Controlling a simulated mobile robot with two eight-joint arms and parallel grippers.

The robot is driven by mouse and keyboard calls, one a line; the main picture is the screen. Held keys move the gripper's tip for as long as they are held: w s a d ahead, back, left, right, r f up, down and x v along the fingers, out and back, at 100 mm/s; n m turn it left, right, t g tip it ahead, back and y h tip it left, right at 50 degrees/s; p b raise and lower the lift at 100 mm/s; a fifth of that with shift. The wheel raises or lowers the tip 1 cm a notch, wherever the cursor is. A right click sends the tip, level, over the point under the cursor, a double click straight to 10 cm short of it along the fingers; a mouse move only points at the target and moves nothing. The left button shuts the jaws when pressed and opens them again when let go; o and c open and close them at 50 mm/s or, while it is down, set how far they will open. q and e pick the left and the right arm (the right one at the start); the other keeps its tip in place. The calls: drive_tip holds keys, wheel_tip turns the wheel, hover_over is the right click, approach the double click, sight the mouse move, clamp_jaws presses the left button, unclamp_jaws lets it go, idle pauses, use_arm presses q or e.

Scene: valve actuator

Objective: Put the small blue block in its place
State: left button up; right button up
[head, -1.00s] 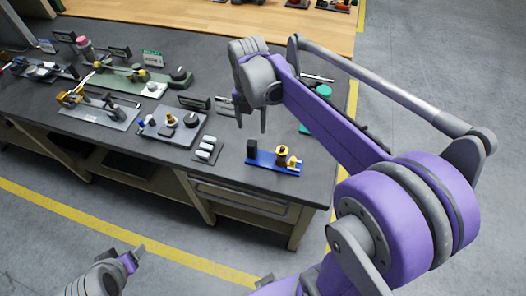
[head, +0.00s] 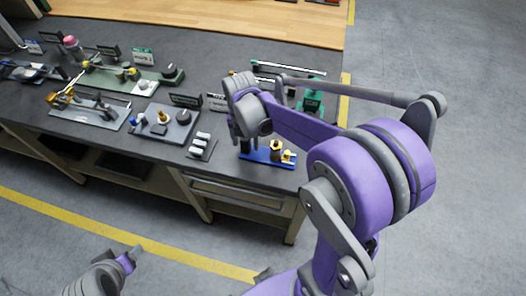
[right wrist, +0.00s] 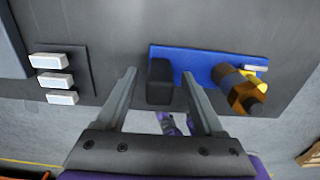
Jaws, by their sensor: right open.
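My right gripper (head: 240,140) points down over the near edge of the dark workbench. In the right wrist view my right gripper (right wrist: 158,74) is open, its fingers on either side of a small dark block (right wrist: 160,84). That block stands upright at the left end of a blue base plate (right wrist: 202,62). The blue plate (head: 262,157) also carries a brass fitting (head: 276,146), seen again in the right wrist view (right wrist: 240,88). A small blue piece (head: 132,121) sits on a grey plate farther left. My left gripper (head: 127,262) is low at the left, away from the bench.
A dark pad (head: 202,147) with white blocks lies left of the blue plate. The grey plate (head: 163,130), a green fixture (head: 130,78) and other fixtures crowd the bench behind. A green part (head: 312,100) stands near the right edge. The floor in front is clear.

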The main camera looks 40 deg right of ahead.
clamp_jaws()
idle(1.3)
